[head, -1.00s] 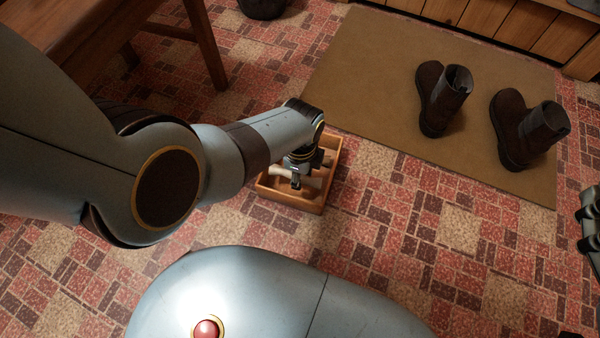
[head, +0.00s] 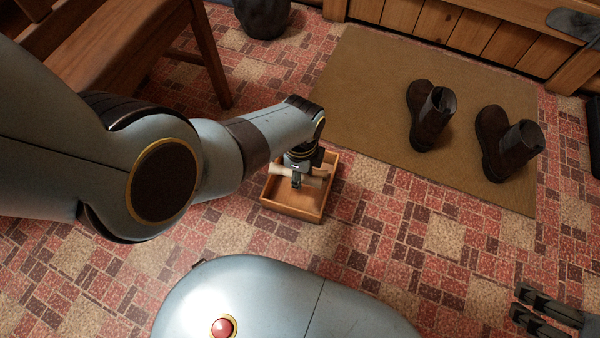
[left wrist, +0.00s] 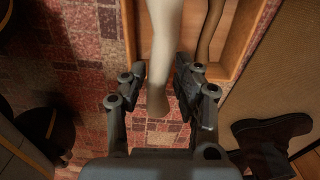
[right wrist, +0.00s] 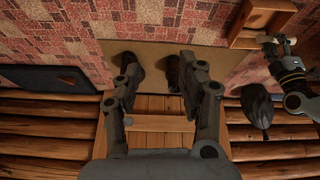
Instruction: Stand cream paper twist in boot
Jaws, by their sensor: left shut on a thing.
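The cream paper twist (head: 281,171) is held in my left gripper (head: 296,184), which is shut on it. It lies roughly level across the top of the wooden tray (head: 291,213). In the left wrist view the cream twist (left wrist: 163,45) runs between the fingers, its brownish end over the carpet outside the tray wall, so it looks raised. Two dark brown boots, the left one (head: 430,118) and the right one (head: 507,147), stand upright on the mat, well right of my left gripper. My right gripper (head: 519,303) is open and empty at the lower right.
A tan mat (head: 362,95) lies under the boots. A thin brown twist (left wrist: 209,32) is in the tray. Patterned carpet between tray and mat is clear.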

